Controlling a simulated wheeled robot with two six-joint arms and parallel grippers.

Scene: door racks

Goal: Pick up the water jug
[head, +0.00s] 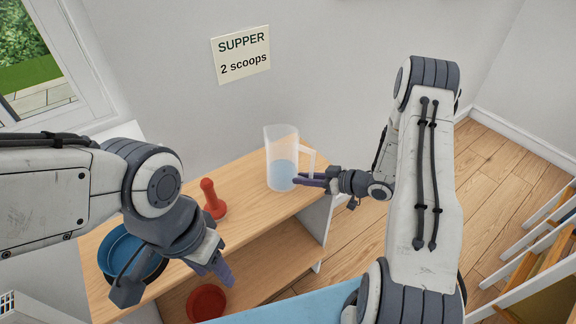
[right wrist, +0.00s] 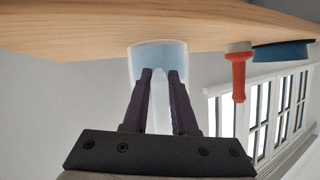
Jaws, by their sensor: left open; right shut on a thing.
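The water jug (head: 281,150) is clear with bluish water in its lower part and stands upright on the wooden table near its right end. Its handle points right. My right gripper (head: 300,180) is at the handle, with its fingers shut on it. In the right wrist view the fingers of the right gripper (right wrist: 160,75) lie on both sides of the handle, with the jug (right wrist: 140,58) just beyond. My left gripper (head: 175,285) is open and empty, over the front left of the table.
A red scoop-like tool (head: 212,198) stands on the table (head: 245,190). A blue bowl (head: 118,250) is at the left, partly hidden by my left arm. A red bowl (head: 206,302) sits on the lower shelf. A sign (head: 241,55) reads "SUPPER 2 scoops". Wooden racks (head: 540,250) stand at right.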

